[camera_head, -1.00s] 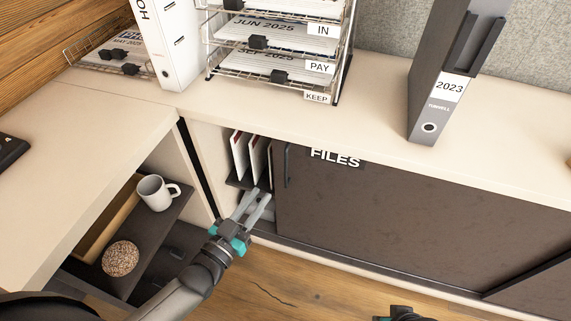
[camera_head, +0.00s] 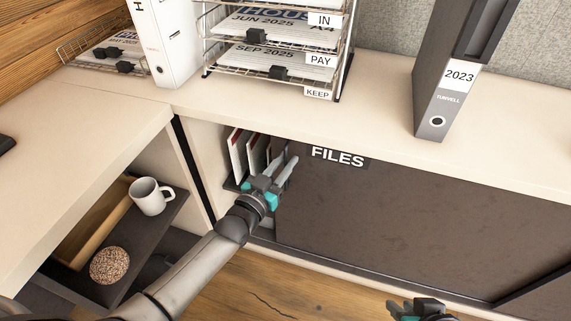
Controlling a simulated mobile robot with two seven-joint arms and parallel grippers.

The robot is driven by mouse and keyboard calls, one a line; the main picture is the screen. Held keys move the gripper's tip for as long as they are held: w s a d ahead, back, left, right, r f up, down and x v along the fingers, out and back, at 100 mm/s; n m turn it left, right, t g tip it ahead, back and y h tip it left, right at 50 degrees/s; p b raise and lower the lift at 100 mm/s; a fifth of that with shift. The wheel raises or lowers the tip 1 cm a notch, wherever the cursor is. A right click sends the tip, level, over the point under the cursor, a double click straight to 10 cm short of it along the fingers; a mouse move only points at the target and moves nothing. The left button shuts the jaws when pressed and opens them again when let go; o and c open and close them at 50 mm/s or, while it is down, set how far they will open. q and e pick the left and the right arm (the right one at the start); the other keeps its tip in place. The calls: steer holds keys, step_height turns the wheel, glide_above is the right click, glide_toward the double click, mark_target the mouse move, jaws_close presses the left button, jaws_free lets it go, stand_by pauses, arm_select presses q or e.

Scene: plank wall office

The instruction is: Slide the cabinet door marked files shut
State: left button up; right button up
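The dark brown sliding door (camera_head: 400,215) carries a FILES label (camera_head: 337,157) at its upper left. To the left of its front edge a narrow opening shows upright folders (camera_head: 240,155) inside the cabinet. My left gripper (camera_head: 287,166) is at the door's upper left edge, with its two fingers slightly apart, pointing up and right. It covers most of the door's handle, and I cannot tell whether the fingers touch it. My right gripper (camera_head: 398,308) is at the bottom edge, partly cut off, away from the door.
A white mug (camera_head: 151,196) and a round speckled object (camera_head: 109,265) sit on an open shelf at left. On the pale top stand a wire tray rack (camera_head: 275,72), a white binder (camera_head: 165,45) and a grey 2023 binder (camera_head: 440,95). The wooden floor ahead is clear.

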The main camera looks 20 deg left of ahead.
arm_select(q)
steer(key=shift+w, duration=0.2)
jaws_close()
stand_by(1.4)
